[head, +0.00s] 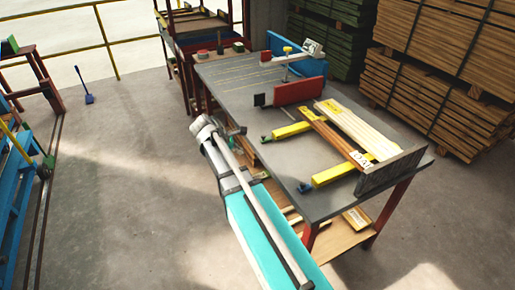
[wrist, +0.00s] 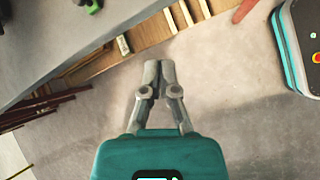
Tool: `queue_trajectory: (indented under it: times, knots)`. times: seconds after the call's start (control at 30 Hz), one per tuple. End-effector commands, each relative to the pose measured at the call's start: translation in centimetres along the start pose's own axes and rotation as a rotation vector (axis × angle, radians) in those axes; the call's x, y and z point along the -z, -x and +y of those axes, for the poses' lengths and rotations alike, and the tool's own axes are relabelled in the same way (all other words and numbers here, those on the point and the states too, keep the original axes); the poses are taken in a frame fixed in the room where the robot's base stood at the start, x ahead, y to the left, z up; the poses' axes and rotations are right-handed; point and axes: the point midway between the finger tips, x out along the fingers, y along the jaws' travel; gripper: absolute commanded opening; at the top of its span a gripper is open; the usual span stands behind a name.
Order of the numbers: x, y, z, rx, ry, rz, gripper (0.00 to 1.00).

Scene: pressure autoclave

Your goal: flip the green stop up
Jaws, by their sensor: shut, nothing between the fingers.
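The far green piece (head: 265,138) and the near green piece (head: 304,187) sit close to the table's left edge. I cannot tell which is the stop of the task, or its exact tilt. In the wrist view a bright green piece (wrist: 93,6) shows on the table at the top left, partly cut off. My gripper (wrist: 158,72) is shut and empty, apart from that piece, below and right of it in the picture.
The worktable (head: 225,80) carries a red block (head: 297,91), pale boards (head: 345,128) and a dark upright plate (head: 392,170). A wooden shelf (head: 340,240) lies below the tabletop. Timber stacks (head: 435,65) stand behind.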

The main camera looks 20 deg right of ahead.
Motion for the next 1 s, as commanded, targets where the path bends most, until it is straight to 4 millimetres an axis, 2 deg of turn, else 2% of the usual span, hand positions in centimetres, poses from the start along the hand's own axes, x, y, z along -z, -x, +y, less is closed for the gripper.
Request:
queue_trajectory:
  times: [0.03, 0.2, 0.4, 0.6, 1.0]
  knots:
    - [1.0, -1.1, 1.5, -0.020, 0.075, -0.040, 0.00]
    - [1.5, -2.1, 4.9, -0.062, 0.317, -0.177, 0.00]
    - [1.6, -2.5, 7.4, -0.073, 0.501, -0.288, 0.00]
    - [1.6, -2.4, 8.1, -0.073, 0.561, -0.325, 0.00]
    - [1.5, -2.5, 8.0, -0.073, 0.561, -0.324, 0.00]
